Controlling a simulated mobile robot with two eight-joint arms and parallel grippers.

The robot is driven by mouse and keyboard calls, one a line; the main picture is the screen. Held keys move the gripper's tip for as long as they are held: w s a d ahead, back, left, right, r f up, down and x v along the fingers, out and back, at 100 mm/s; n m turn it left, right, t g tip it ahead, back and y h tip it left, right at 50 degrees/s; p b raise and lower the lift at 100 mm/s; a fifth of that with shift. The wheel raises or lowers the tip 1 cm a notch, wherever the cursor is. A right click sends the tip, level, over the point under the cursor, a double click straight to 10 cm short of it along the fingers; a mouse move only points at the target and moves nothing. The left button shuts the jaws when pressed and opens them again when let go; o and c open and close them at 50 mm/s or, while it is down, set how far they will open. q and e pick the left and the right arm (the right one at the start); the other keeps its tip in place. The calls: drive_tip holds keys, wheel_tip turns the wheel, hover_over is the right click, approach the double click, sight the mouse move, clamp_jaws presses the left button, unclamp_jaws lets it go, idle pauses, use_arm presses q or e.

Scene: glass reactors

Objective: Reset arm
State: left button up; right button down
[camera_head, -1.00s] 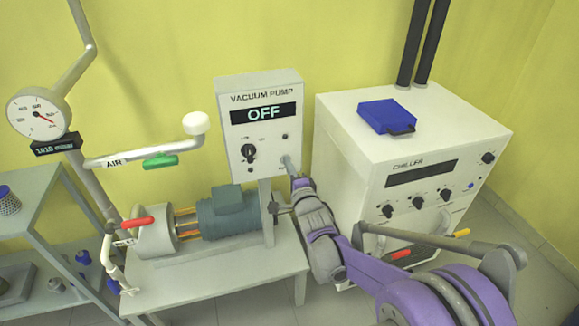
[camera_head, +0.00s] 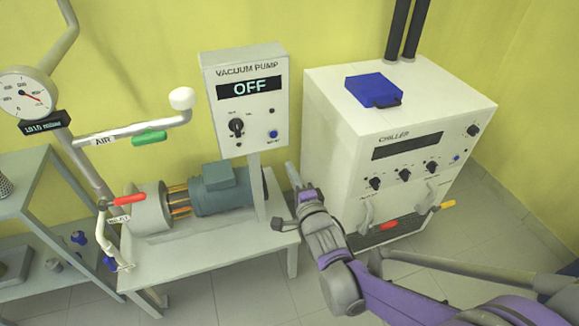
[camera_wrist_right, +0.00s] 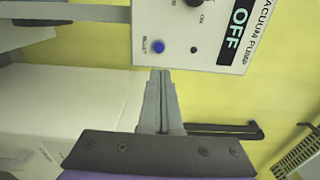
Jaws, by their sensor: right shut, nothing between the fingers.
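My right gripper (camera_head: 291,172) is shut and empty, in front of the gap between the vacuum pump's panel and the chiller. In the right wrist view its closed fingers (camera_wrist_right: 160,85) point toward the lower edge of the vacuum pump panel (camera_wrist_right: 190,50), near a blue button (camera_wrist_right: 159,47). In the head view the vacuum pump panel (camera_head: 222,103) reads OFF, and its blue button (camera_head: 273,134) is in plain sight. My right arm (camera_head: 400,303) reaches in from the lower right. My left gripper does not show.
The white chiller (camera_head: 345,140) stands right of the pump with a blue box (camera_head: 373,91) on top. The pump motor (camera_head: 222,193) sits on a low bench (camera_head: 200,262). An air pipe with a green handle (camera_head: 149,138) and a gauge (camera_head: 28,95) are at left. Open floor lies in front.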

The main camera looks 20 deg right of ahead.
idle(0.7)
drive_tip(key=s+a+n+g+p, duration=0.2)
drive_tip(key=s+n+g+p, duration=0.3)
drive_tip(key=s+n, duration=0.4)
drive_tip(key=s+a+n+g+y+p, duration=0.1)
drive_tip(key=s+a+n+g+p, duration=0.2)
drive_tip(key=s, duration=1.2)
drive_tip(key=f+n+g+p, duration=0.1)
drive_tip(key=n+g+p, duration=0.1)
drive_tip(key=n+g, duration=0.2)
drive_tip(key=shift+s+n+g, duration=0.3)
drive_tip(key=shift+n, duration=1.1)
